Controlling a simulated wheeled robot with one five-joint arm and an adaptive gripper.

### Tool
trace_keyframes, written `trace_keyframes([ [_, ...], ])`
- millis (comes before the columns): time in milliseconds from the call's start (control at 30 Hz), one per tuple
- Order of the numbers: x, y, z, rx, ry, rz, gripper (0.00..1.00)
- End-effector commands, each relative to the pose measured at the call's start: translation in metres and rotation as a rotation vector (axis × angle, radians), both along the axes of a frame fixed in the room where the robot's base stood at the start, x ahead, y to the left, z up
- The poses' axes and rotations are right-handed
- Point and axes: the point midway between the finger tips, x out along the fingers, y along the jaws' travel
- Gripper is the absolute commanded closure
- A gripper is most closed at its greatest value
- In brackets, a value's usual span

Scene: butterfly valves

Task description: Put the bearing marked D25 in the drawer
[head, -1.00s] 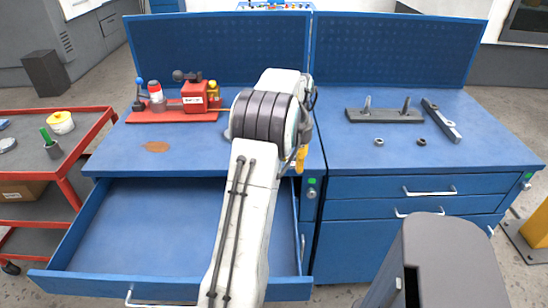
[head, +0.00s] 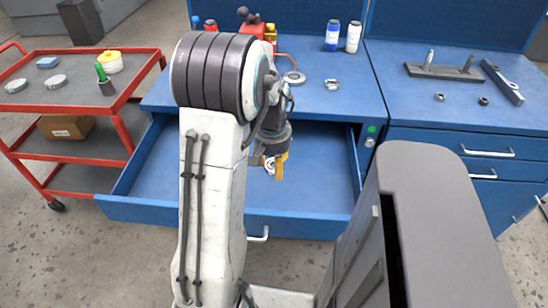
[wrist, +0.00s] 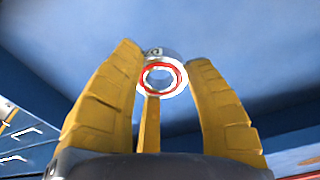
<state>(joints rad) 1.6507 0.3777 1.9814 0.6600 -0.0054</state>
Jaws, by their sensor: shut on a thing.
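My gripper (head: 273,170) has yellow fingers and is over the open drawer (head: 315,225), with the drawer's blue floor behind it in the head view. It is shut on a bearing (head: 267,165), a small metal ring with a red seal. In the wrist view my gripper (wrist: 163,62) holds the bearing (wrist: 178,80) between its fingertips, its open bore facing the camera. Dark lettering shows on the bearing's rim, but I cannot read it fully. The bearing appears apart from the drawer floor; its exact height is unclear. My arm hides part of the drawer.
Another ring-shaped part (head: 294,77) and a small metal part (head: 331,85) lie on the worktop behind the drawer. Bottles (head: 332,36) stand at the back. A red trolley (head: 60,115) stands left of the drawer. The visible drawer floor looks empty.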

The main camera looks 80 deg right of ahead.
Motion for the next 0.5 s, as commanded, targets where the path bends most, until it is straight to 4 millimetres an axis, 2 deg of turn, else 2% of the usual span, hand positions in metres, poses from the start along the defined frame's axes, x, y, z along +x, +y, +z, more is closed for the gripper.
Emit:
trace_keyframes([
  [267, 0.0, -0.003, -0.008, 0.002, 0.0, 0.001, 0.89],
  [500, 0.0, -0.003, -0.025, 0.002, 0.0, 0.001, 0.89],
])
